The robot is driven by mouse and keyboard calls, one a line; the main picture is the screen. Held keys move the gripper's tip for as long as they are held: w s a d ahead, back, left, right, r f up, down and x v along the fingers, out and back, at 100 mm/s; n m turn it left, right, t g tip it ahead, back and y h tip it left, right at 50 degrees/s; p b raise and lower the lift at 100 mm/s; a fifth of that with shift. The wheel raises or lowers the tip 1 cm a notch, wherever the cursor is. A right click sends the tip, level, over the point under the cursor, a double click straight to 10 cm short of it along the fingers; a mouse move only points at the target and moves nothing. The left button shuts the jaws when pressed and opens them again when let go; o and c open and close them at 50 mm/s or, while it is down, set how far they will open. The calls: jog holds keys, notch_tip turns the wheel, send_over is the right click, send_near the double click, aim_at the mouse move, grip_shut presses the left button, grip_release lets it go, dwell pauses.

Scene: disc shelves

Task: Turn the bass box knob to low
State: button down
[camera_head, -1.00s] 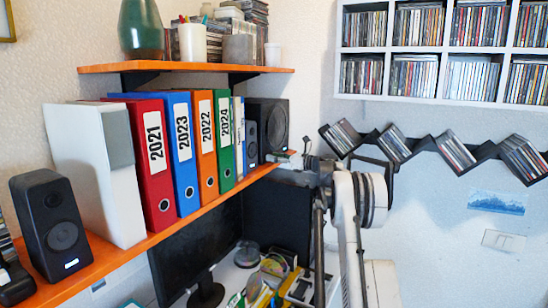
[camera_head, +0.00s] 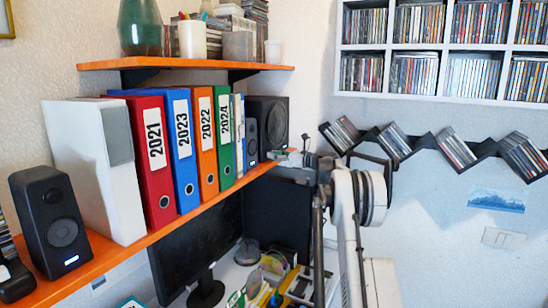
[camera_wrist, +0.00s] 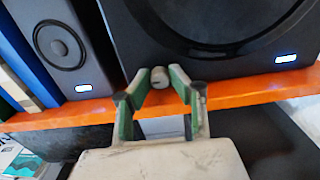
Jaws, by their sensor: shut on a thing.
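The bass box is a large black speaker (camera_wrist: 235,45) with a round cone, at the far right end of the orange shelf. In the head view my gripper (camera_head: 284,157) is small at the shelf end, and the knob cannot be made out there.
A smaller speaker (camera_wrist: 60,45) stands just left of the bass box. Binders (camera_head: 183,150) and another black speaker (camera_head: 52,225) line the orange shelf (camera_head: 150,236). A monitor (camera_head: 195,245) and desk clutter lie below. A zigzag disc rack (camera_head: 420,143) hangs right of my arm.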

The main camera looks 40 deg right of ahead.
jog(key=n+b, duration=0.2)
jog(key=n, duration=0.1)
jog(key=shift+f, duration=0.1)
jog(key=shift+n+b, duration=0.9)
jog(key=shift+n, duration=1.1)
jog(key=c, duration=1.6)
grip_release()
jog(key=shift+o, duration=0.2)
jog(key=v, duration=1.2)
